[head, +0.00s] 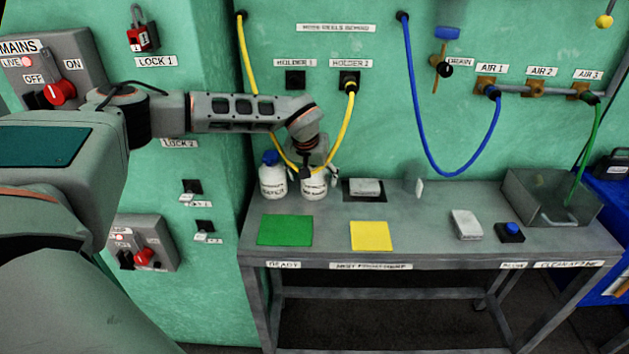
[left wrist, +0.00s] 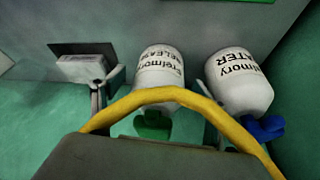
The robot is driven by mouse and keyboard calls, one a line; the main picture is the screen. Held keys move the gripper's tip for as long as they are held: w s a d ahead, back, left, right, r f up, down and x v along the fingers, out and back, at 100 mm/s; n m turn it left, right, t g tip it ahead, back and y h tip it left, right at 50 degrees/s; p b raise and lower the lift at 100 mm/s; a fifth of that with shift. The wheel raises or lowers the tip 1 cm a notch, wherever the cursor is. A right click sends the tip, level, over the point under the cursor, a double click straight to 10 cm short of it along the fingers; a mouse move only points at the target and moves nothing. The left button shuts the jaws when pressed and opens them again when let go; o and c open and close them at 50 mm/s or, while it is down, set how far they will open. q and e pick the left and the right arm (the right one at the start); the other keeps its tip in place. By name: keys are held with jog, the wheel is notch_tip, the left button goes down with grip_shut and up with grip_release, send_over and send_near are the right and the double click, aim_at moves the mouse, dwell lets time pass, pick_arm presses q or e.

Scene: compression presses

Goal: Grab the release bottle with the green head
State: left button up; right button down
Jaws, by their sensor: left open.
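The release bottle (left wrist: 160,70) is white, labelled "RELEASE", with a green head (left wrist: 152,124) in the left wrist view. In the head view its white body (head: 314,187) stands on the grey bench, its head hidden behind my gripper. My left gripper (head: 318,172) is over this bottle, pointing down. It is open, with one finger on each side of the bottle in the left wrist view (left wrist: 155,88); I cannot tell whether they touch it. Close beside it stands the white water bottle (head: 272,182) with a blue head (left wrist: 263,128). My right gripper is not in view.
A yellow hose (head: 347,125) hangs from the wall behind my gripper and crosses the left wrist view (left wrist: 150,96). A green mat (head: 285,230) and a yellow mat (head: 372,236) lie in front. A clear box (head: 553,197) stands at the bench's right.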

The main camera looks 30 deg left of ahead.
pick_arm(q)
jog(key=x, duration=0.3)
jog(key=shift+r, duration=0.15)
jog(key=c, duration=1.5)
